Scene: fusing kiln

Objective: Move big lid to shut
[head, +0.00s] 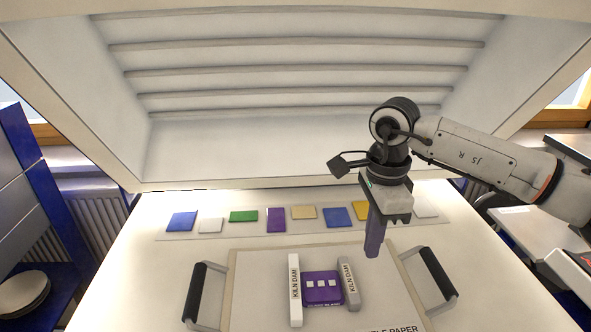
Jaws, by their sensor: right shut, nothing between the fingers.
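The big lid (290,135) is raised and stands open over the back of the kiln, its white inner face with several long ridges turned toward me. Its front rim (300,10) runs along the top of the head view. The lit kiln bed (140,255) lies open below it. My right gripper (373,250) points down over the bed at centre right, shut and empty, with its arm coming in from the right. It is below the lid's front rim and apart from it. My left gripper is not in view.
A board (255,262) with black handles (198,293) (438,272) lies on the bed, bearing two kiln dams (295,305) (348,290) and a purple glass piece (322,295). Several coloured tiles (243,216) lie behind it. A blue shelf with plates (25,295) stands left.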

